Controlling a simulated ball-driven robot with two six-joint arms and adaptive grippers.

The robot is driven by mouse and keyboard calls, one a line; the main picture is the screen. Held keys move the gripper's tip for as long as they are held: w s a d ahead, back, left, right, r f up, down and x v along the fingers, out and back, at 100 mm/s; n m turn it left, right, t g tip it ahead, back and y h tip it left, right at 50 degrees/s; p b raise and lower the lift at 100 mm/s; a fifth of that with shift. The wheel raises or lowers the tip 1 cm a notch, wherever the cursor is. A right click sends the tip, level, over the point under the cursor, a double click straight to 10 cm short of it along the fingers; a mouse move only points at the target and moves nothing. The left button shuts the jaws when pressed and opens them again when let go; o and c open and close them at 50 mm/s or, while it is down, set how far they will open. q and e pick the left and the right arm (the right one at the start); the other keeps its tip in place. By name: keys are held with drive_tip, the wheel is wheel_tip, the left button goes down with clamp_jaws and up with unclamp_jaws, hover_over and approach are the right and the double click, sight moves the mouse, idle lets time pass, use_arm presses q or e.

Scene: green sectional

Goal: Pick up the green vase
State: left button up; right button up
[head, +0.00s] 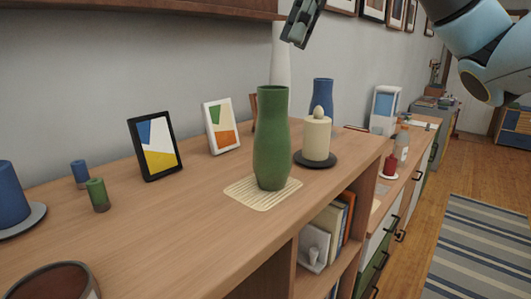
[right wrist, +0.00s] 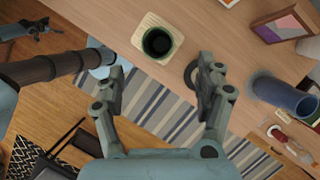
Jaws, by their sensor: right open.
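The green vase (head: 272,140) stands upright on a woven cream mat (head: 236,192) on the wooden cabinet top. In the right wrist view the vase (right wrist: 158,43) shows from above as a dark round mouth, with the mat (right wrist: 141,36) around it. My right gripper (head: 300,22) is above the vase and apart from it in the head view. In the right wrist view my right gripper (right wrist: 161,84) is open and empty, with the vase beyond its spread fingertips. A small dark shape at that view's upper left looks like my left gripper (right wrist: 40,28); its jaws are unclear.
A cream lidded jar (head: 317,138) on a dark dish stands close right of the vase. A blue vase (head: 323,93) and a tall white vase (head: 281,60) stand behind. Two picture frames (head: 155,146) (head: 221,126) stand to the left.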

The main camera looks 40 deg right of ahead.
sight(272, 94)
drive_tip(key=b+x, duration=0.1)
drive_tip(key=x, duration=0.3)
drive_tip(key=shift+f, duration=0.3)
drive_tip(key=shift+w+a+f, duration=0.1)
drive_tip(key=shift+a+f, duration=0.05)
drive_tip(key=shift+f, duration=0.1)
drive_tip(key=shift+x, duration=2.6)
use_arm(q)
drive_tip(key=shift+s+f, duration=0.2)
drive_tip(key=shift+f, duration=0.3)
use_arm(e)
clamp_jaws()
